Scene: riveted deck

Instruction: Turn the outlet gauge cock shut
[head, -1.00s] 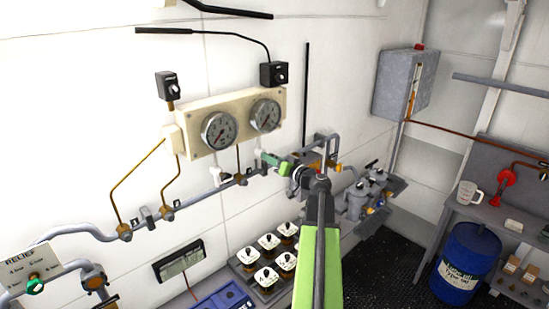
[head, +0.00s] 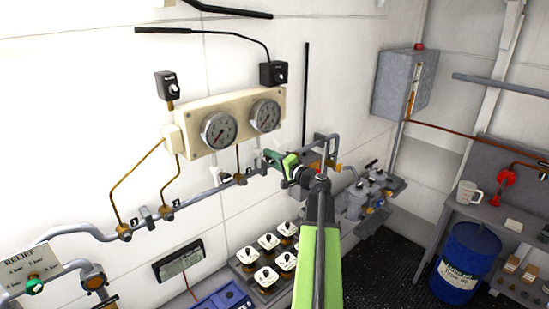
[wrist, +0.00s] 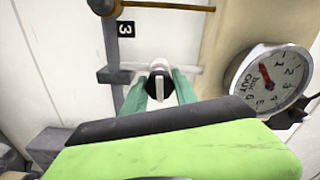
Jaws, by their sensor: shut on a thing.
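The outlet gauge cock (wrist: 158,82) shows in the wrist view as a round black knob with a pale lever across it. The lever lies upright in that picture. The green fingers of my gripper (wrist: 160,93) stand on both sides of it and are shut on it. In the head view, my gripper (head: 274,160) is at the wall pipe, below the right-hand dial, and hides most of the cock. A gauge marked OUT (wrist: 271,80), with a red needle, is right of the cock in the wrist view.
The cream gauge board (head: 190,145) carries two dials just above my gripper. The grey pipe (head: 215,190) runs along the wall with brass fittings. Grey valve bodies (head: 357,200) stand right of my arm. White-topped knobs (head: 268,242) sit below. A blue drum (head: 467,262) stands at right.

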